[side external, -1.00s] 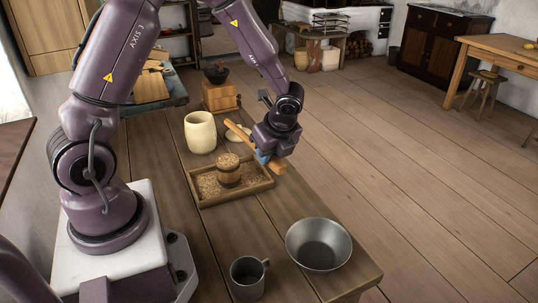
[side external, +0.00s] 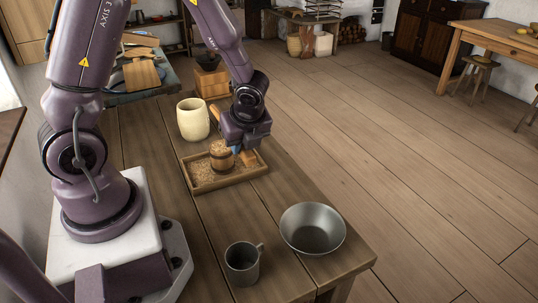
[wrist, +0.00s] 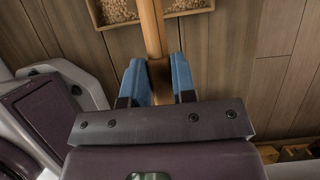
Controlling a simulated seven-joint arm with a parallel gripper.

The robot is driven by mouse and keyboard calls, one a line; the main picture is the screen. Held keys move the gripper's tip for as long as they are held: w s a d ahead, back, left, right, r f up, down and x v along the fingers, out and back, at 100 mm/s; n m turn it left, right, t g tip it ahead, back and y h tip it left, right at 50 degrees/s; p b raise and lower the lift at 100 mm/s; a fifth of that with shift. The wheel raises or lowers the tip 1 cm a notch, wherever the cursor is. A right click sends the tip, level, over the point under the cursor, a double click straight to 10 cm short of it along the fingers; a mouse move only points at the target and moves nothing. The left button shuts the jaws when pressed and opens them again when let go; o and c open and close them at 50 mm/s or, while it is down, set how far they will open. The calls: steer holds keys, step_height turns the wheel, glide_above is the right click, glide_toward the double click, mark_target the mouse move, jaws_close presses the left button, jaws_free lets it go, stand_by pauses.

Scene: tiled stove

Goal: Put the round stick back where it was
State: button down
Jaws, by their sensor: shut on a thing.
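My gripper (side external: 238,149) is shut on the round stick (side external: 249,159), a plain light-brown wooden rod. It is beside the small wooden measure (side external: 221,161), which is heaped with grain and stands upright in the shallow wooden tray (side external: 203,188). My gripper hides the middle of the stick in the side view. In the wrist view the stick (wrist: 151,28) runs up from between the blue fingertips (wrist: 159,82) and passes across the tray (wrist: 191,12). I cannot tell whether the stick touches the measure or tray.
A cream jar (side external: 193,120) stands just behind the tray. A metal bowl (side external: 312,230) and a grey mug (side external: 242,264) stand at the table's front. A wooden box grinder (side external: 212,80) is at the back. The planks between tray and bowl are clear.

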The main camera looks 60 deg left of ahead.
steer(key=w+a+f, duration=0.3)
steer(key=w+f, duration=0.1)
steer(key=w, duration=0.3)
glide_above(280, 167)
steer(key=d, duration=0.2)
steer(key=f, duration=0.5)
steer(key=shift+s+a+f, duration=0.1)
steer(key=shift+s+a, duration=0.1)
steer(key=shift+s, duration=0.1)
steer(key=shift+w+f, duration=0.15)
steer(key=shift+f, duration=0.15)
steer(key=shift+w+a+f, duration=0.1)
steer(key=shift+w+f, duration=0.05)
steer(key=shift+f, duration=1.45)
steer(key=c, duration=0.9)
jaws_free()
steer(key=shift+f, duration=0.15)
steer(key=shift+c, duration=0.2)
